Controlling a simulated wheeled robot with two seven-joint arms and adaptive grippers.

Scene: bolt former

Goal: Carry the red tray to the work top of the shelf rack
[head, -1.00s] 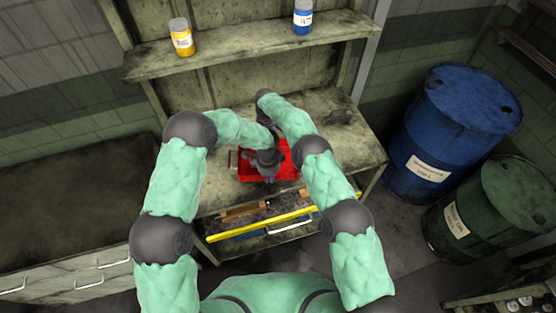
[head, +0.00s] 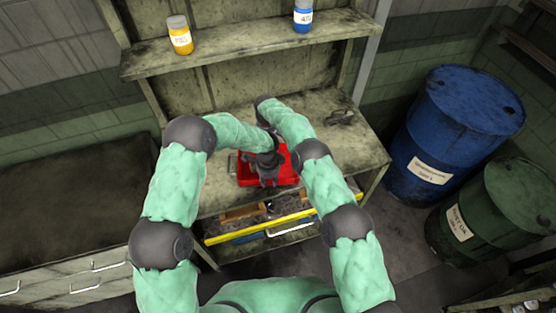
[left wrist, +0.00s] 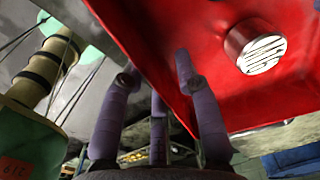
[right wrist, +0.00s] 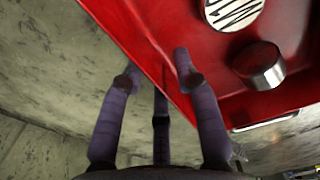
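The red tray (head: 284,178) lies on the work top of the shelf rack (head: 350,148), close to its front edge. It holds round metal pieces, one of which shows in the left wrist view (left wrist: 255,46) and another in the right wrist view (right wrist: 260,65). My left gripper (head: 267,170) is over the tray in the head view and partly hides it. In both wrist views the fingers of my left gripper (left wrist: 157,66) and right gripper (right wrist: 155,64) stand apart, either side of the tray wall. Contact with the wall is unclear. My right gripper is mostly hidden in the head view.
A drawer with a yellow front edge (head: 290,221) is open below the tray. A dark metal object (head: 342,117) lies at the work top's right. Yellow (head: 180,37) and blue (head: 302,17) jars stand on the shelf above. Blue (head: 455,125) and green (head: 500,210) drums stand right.

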